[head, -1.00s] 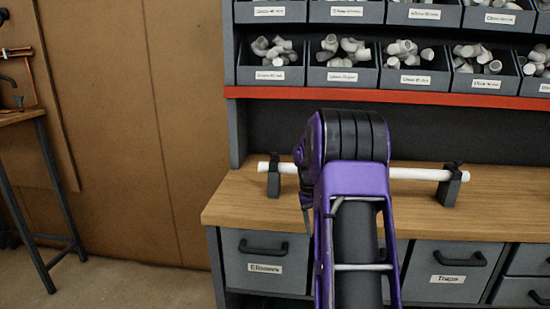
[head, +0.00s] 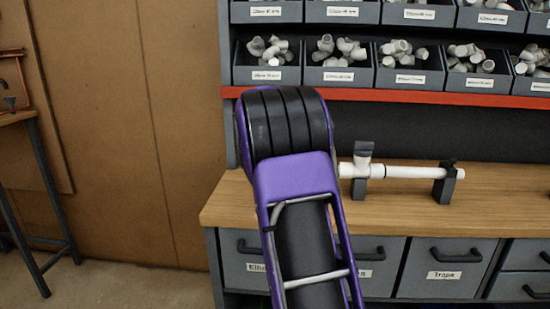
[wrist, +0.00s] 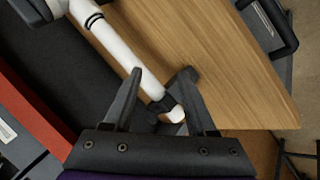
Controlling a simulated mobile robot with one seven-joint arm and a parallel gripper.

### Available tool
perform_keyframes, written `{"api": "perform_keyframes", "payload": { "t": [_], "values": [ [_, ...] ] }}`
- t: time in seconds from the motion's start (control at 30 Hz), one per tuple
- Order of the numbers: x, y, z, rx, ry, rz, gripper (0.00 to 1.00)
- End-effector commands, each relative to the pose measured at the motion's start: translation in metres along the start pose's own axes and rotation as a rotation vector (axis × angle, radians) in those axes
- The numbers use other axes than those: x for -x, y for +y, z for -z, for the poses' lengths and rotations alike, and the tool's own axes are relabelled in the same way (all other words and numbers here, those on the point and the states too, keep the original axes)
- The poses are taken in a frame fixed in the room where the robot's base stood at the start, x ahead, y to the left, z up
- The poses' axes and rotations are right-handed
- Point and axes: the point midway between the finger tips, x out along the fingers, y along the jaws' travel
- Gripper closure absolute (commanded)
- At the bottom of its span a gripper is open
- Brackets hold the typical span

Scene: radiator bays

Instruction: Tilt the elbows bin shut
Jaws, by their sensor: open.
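The elbows bin (head: 238,262) is at the left end under the bench in the head view. My arm covers much of its front and most of its label; its handle shows partly. How far it tilts out I cannot tell. My gripper (wrist: 163,72) shows in the wrist view, open, above the left end of the bench. Its fingers are on either side of the line of a white pipe, near the pipe's end and a dark support; I cannot tell whether they touch. In the head view my arm hides the gripper.
The white pipe (head: 410,172) with an upright branch fitting (head: 362,155) rests on dark supports on the wooden bench (head: 500,205). A traps bin (head: 440,290) is further right. Shelf bins of fittings sit above a red edge (head: 420,97).

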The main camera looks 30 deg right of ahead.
Motion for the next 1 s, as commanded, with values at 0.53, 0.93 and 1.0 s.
{"api": "perform_keyframes", "payload": {
  "t": [0.53, 0.93, 1.0],
  "values": [
    [0.023, 0.007, 0.026, 0.064, 0.083, -0.053, 0.43],
    [0.025, 0.007, 0.027, 0.066, 0.083, -0.056, 0.43],
    [0.036, 0.011, 0.029, 0.078, 0.087, -0.068, 0.43]
  ]
}}
